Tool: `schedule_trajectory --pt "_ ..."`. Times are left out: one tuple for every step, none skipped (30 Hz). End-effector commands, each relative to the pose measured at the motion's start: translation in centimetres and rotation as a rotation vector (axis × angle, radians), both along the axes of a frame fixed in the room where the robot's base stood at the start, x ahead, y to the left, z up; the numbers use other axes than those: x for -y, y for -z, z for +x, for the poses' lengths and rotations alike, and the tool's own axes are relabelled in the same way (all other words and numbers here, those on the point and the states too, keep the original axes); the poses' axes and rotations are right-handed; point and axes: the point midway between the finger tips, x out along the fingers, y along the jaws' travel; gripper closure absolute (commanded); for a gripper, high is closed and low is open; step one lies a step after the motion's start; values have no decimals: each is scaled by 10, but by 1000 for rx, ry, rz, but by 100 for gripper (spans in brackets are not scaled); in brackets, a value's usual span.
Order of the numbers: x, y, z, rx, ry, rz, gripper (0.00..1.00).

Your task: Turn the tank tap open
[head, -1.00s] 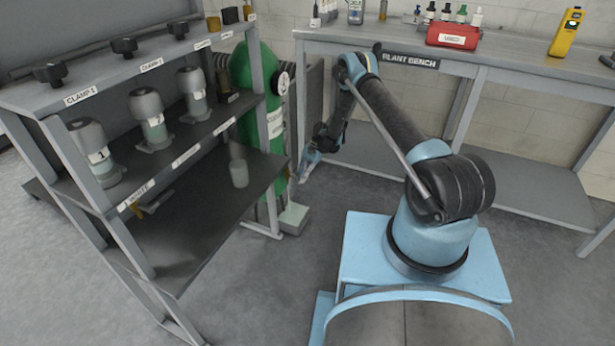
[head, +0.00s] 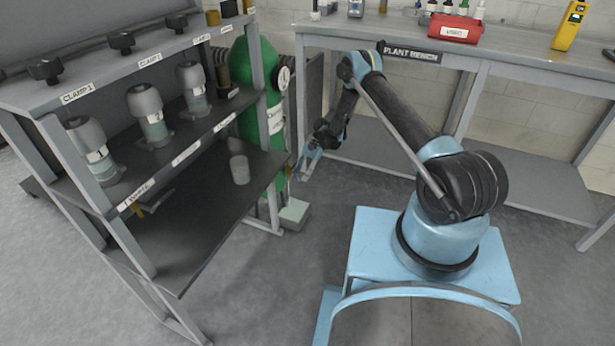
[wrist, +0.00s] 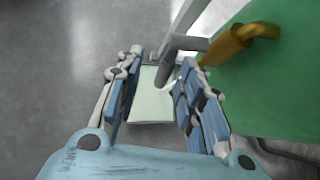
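The green tank (head: 254,118) stands behind the right end of the shelf, partly hidden by a shelf post. In the wrist view the tank (wrist: 275,100) fills the right side. A brass fitting (wrist: 238,42) projects from it, up and right of my fingers; it looks like the tap, but I cannot tell its setting. My gripper (head: 306,168) hangs low, right of the tank. In the wrist view my gripper (wrist: 150,92) is open, with its blue-padded fingers apart and nothing held. The fitting is outside the gap between the fingers.
A pale box (head: 293,213) sits on the floor by the shelf leg, below my gripper. A grey post crosses the top of the wrist view (wrist: 190,20). The shelf (head: 215,215) stands left, the plant bench (head: 500,62) behind.

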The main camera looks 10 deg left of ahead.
Motion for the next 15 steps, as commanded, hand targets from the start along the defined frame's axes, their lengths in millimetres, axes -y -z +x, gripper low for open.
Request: schedule_trajectory --pt "-1 0 0 0 -1 1 65" --pt "-1 0 0 0 -1 1 65" --pt "-1 -1 0 1 0 1 65" --pt "-1 -2 0 1 0 1 65" --pt "-1 -3 0 1 0 1 65" --pt "-1 -6 0 1 0 1 65" --pt "-1 -8 0 1 0 1 65" --pt "-1 -11 0 1 0 1 65" --pt "-1 -15 0 1 0 1 65" --pt "-1 -19 0 1 0 1 65" --pt "-1 -23 -1 1 0 1 65" --pt "-1 -29 -1 0 1 2 65" --pt "-1 -34 -1 -1 -1 3 65" --pt "-1 -39 -2 -2 -1 3 65" --pt "-1 -46 -3 -2 -2 2 65"
